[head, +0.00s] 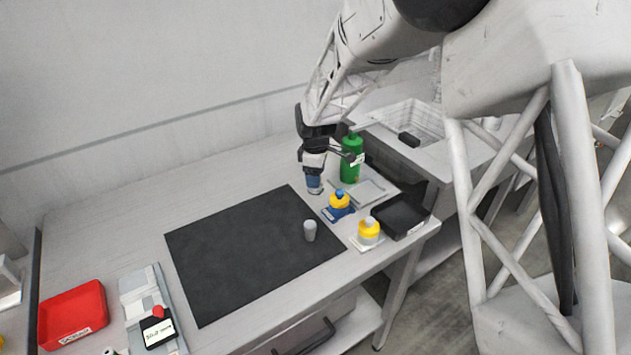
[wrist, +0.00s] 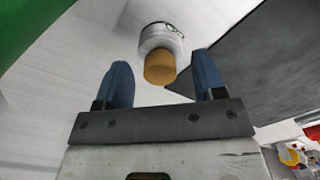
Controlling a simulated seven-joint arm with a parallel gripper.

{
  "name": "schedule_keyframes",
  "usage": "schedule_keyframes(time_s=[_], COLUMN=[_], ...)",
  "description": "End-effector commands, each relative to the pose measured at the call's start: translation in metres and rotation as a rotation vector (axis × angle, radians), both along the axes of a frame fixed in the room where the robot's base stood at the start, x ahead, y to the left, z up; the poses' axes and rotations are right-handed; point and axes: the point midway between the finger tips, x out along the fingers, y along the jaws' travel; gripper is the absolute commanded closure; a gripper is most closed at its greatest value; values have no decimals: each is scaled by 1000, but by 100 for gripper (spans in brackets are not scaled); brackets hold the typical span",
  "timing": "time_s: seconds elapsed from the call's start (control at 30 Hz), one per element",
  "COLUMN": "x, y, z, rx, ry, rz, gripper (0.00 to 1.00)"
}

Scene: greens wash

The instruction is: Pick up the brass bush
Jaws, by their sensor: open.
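In the wrist view a short brass-coloured cylinder (wrist: 160,68) shows just beyond the fingertips, between them in the picture. It sits against a round white piece (wrist: 160,38) with a small dark green mark, over the pale worktop beside the dark mat. I cannot tell whether the two are one object. My gripper (wrist: 163,78) is open, its two blue fingers apart with nothing seen between them. In the head view my gripper (head: 314,187) points down near the mat's far right corner and hides what is beneath it.
The green bottle (head: 351,160) stands close to the right of my gripper. Blue-yellow (head: 339,203) and white-yellow (head: 369,232) bottles and a black tray (head: 402,216) stand at right. A grey cylinder (head: 310,230) stands on the mostly bare black mat (head: 240,250). A red bin (head: 73,314) is at left.

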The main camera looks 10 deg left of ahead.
Motion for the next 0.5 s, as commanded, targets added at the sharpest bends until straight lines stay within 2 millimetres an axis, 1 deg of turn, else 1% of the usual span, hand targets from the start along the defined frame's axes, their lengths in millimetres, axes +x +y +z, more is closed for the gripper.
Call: schedule_keyframes(time_s=[0.17,0.27,0.5], x=[0,0,0], y=[0,0,0], z=[0,0,0], rx=[0,0,0], ry=[0,0,0], rz=[0,0,0], gripper=[37,51,87])
